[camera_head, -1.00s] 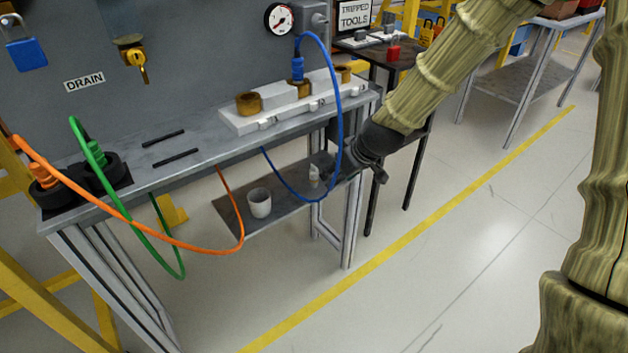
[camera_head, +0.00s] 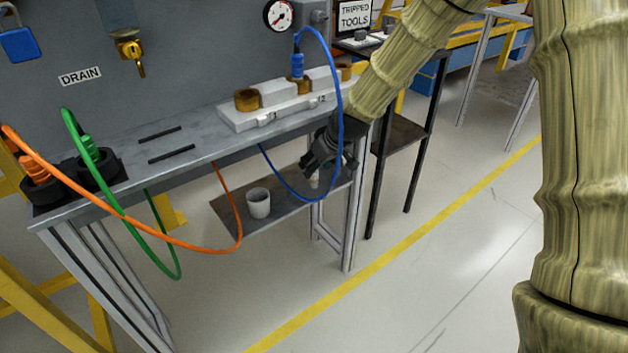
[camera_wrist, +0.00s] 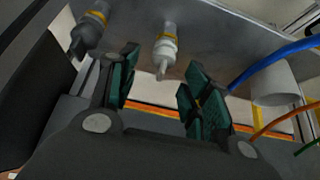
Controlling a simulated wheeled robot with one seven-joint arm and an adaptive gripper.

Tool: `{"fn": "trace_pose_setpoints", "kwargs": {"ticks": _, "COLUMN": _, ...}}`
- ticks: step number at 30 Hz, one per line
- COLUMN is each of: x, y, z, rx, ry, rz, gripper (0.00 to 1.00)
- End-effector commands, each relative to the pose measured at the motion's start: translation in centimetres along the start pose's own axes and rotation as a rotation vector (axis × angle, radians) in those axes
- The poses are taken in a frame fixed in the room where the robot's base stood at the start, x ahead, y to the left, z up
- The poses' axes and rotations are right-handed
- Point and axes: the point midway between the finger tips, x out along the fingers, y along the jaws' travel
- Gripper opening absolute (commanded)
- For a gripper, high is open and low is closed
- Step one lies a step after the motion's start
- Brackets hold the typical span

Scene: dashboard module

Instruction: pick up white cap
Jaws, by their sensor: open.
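The white cap appears to be a small white fitting with a yellow band and grey tip (camera_wrist: 167,46), seen between and beyond my fingers in the wrist view. In the head view a small white piece (camera_head: 314,181) shows on the lower shelf, just below my gripper (camera_head: 325,160), mostly hidden by it. A second similar fitting (camera_wrist: 90,29) is left of my gripper (camera_wrist: 161,75) in the wrist view. My gripper is open, with a gap between its dark green finger pads and nothing held. Contact with the fitting does not show.
A white cup (camera_head: 258,203) stands on the lower shelf (camera_head: 238,222), left of my gripper. A blue hose (camera_head: 338,110) loops close by my gripper. An orange hose (camera_head: 205,250) hangs farther left. The bench top (camera_head: 195,150) is above, with a leg (camera_head: 355,220) at right.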

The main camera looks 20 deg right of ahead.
Motion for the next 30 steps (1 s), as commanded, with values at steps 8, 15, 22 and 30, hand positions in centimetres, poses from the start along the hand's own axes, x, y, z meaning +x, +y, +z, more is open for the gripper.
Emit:
{"fn": "trace_pose_setpoints", "kwargs": {"ticks": 8, "x": 2.0, "y": 0.0, "z": 0.0, "rx": 0.0, "ry": 0.0, "rz": 0.0, "gripper": 0.48}}
{"fn": "trace_pose_setpoints", "kwargs": {"ticks": 15, "x": 2.0, "y": 0.0, "z": 0.0, "rx": 0.0, "ry": 0.0, "rz": 0.0, "gripper": 0.28}}
{"fn": "trace_pose_setpoints", "kwargs": {"ticks": 22, "x": 1.9, "y": 0.0, "z": 0.0, "rx": 0.0, "ry": 0.0, "rz": 0.0, "gripper": 0.0}}
{"fn": "trace_pose_setpoints", "kwargs": {"ticks": 30, "x": 1.8, "y": 0.0, "z": -0.1, "rx": -0.001, "ry": 0.0, "rz": 0.0, "gripper": 0.0}}
